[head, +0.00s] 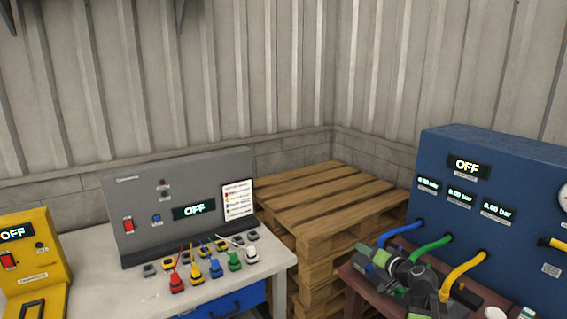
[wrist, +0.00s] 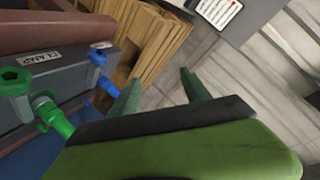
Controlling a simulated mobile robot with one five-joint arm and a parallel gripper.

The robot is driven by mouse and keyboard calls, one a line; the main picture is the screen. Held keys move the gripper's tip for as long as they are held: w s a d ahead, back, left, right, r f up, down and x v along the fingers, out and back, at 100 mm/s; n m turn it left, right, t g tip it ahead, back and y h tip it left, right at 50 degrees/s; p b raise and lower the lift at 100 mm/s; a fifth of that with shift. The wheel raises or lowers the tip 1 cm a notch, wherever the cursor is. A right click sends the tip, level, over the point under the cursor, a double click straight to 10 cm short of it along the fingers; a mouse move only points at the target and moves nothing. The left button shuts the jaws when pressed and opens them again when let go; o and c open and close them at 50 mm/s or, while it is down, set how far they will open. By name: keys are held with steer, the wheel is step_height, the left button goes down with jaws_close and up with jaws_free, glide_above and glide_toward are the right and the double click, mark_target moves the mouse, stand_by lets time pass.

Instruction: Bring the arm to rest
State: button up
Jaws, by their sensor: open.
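My gripper (wrist: 160,76) shows in the wrist view with its two green fingers spread apart and nothing between them. Pallet slats and grey floor show beyond the fingers. My arm's green and dark parts (head: 412,280) appear at the lower right of the head view, in front of the blue panel and over the brown table. In the wrist view, a grey block labelled CLAMP (wrist: 45,62) lies to the left of the fingers, with green and blue fittings. The blue fitting (wrist: 103,62) is close beside the left finger; I cannot tell the gap.
A blue panel (head: 500,170) reading OFF has blue, green and yellow hoses. Stacked wooden pallets (head: 325,195) stand in the corner. A white-topped table (head: 130,290) holds a grey panel (head: 125,205) and several coloured connectors. A yellow box (head: 28,255) is at far left.

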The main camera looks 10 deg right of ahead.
steer(key=s+a+f+n+g+y, duration=0.1)
steer(key=s+a+f+n+g, duration=0.15)
steer(key=a, duration=0.55)
steer(key=s+a+f+n+g+y, duration=0.1)
steer(key=a+f+n+g, duration=0.15)
steer(key=a, duration=0.65)
steer(key=s+a+f+n+g+y, duration=0.15)
steer(key=a+f, duration=0.25)
steer(key=a, duration=0.4)
steer(key=s+a+f+g+h, duration=0.1)
steer(key=s+f+g+h, duration=0.35)
steer(key=s, duration=0.25)
steer(key=s+d+f+m+g+h, duration=0.1)
steer(key=s+d+f+g+h, duration=0.1)
steer(key=s+d, duration=0.4)
steer(key=shift+d+g, duration=0.3)
steer(key=shift+g, duration=0.1)
